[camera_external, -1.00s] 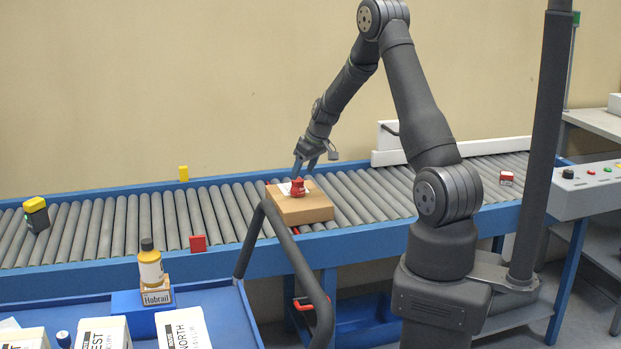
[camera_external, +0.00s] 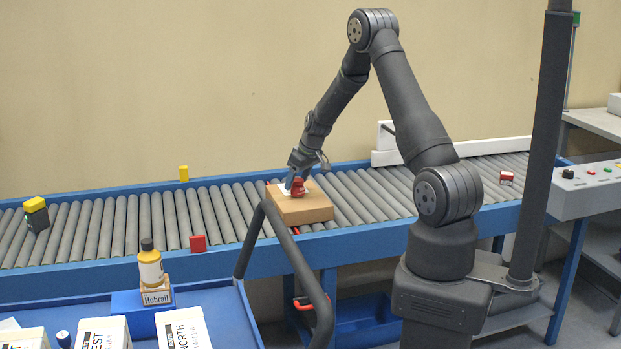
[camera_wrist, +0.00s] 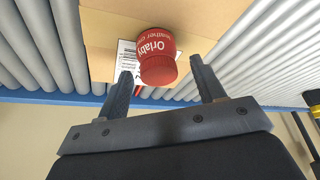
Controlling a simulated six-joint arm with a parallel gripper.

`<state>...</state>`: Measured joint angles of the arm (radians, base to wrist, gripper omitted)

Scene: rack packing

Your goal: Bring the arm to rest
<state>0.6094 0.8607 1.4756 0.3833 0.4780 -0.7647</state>
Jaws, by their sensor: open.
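My gripper (camera_external: 297,178) is low over the cardboard box (camera_external: 308,211) on the roller conveyor. A red object (camera_external: 298,187) stands on top of the box, close to my fingers. In the wrist view my gripper (camera_wrist: 163,87) is open, with a finger on either side of the red object (camera_wrist: 157,55), which has white lettering reading "Orlaby". Whether the fingers touch it, I cannot tell. A white label lies on the box (camera_wrist: 100,45) behind it, partly hidden.
The roller conveyor (camera_external: 125,220) runs across the scene. A yellow-and-black item (camera_external: 36,214) lies on it at left. A yellow bottle (camera_external: 151,266) stands on a Hobrail block (camera_external: 157,295) near the front. A dark cart handle (camera_external: 290,250) rises before the box.

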